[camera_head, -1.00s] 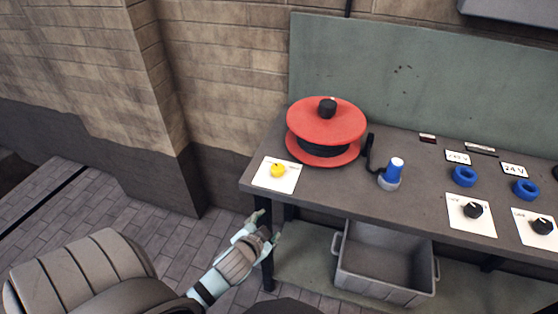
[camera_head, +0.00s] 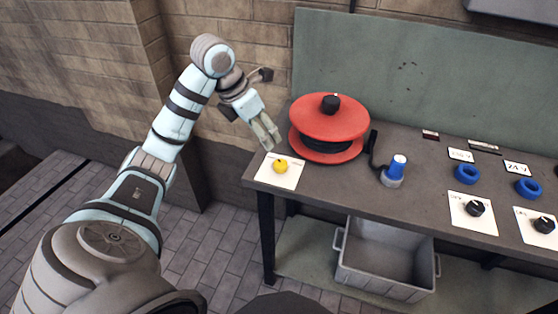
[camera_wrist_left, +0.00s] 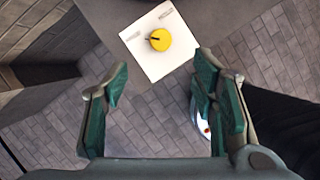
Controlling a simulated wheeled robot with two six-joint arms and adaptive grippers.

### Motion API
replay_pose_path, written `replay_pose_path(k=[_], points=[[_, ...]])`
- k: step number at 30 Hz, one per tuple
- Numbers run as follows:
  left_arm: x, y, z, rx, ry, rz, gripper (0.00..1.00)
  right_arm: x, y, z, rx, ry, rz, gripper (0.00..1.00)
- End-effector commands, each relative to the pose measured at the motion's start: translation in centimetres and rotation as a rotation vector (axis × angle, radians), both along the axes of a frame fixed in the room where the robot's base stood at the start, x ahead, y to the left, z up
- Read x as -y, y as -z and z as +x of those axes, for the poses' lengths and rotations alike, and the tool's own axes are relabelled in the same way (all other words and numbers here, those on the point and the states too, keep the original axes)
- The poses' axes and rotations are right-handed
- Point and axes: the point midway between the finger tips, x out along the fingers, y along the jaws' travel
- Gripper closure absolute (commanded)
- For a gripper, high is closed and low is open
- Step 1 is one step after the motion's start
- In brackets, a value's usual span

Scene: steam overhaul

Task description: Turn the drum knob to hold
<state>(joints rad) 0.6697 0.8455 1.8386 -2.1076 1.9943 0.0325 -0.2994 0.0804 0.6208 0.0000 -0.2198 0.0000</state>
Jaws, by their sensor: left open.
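The yellow drum knob (camera_head: 281,166) sits on a white label plate (camera_head: 290,180) at the left end of the bench, in front of the red drum (camera_head: 328,122). In the left wrist view the knob (camera_wrist_left: 159,40) shows a dark pointer line, with small marks too small to read on the plate (camera_wrist_left: 150,65). My left gripper (camera_head: 268,141) is above the bench's left end, pointing down, just behind and left of the knob in the head view. Its fingers (camera_wrist_left: 155,100) are wide apart and empty, and the knob lies beyond the fingertips. My right gripper is not in view.
On the bench (camera_head: 345,195) stand a blue-topped plug (camera_head: 397,168), two blue rings (camera_head: 467,174) and black knobs on white plates (camera_head: 475,208). A grey crate (camera_head: 385,262) is below. A brick wall (camera_head: 260,60) rises behind my left arm.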

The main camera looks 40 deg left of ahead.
Motion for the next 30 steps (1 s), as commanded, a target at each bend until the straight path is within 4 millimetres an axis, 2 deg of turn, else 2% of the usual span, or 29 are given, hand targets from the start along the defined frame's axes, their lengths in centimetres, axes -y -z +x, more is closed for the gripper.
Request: replay_pose_path(k=[5,12,15,20,27,30], points=[[0.2,3.4,0.9,-0.014,-0.005,0.005,0.47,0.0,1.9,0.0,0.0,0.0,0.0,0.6],[1.0,9.5,3.4,-0.015,-0.004,0.002,0.47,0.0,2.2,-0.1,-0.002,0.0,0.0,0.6],[1.1,11.5,4.3,-0.014,-0.003,0.003,0.47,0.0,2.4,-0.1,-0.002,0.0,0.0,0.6],[1.3,13.1,5.0,-0.011,-0.002,0.006,0.47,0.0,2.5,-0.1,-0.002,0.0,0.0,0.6],[1.3,13.3,5.1,-0.011,-0.002,0.006,0.47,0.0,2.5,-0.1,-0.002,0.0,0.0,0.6],[1.3,13.3,5.1,-0.011,-0.002,0.006,0.62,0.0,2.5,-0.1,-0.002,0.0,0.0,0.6]])
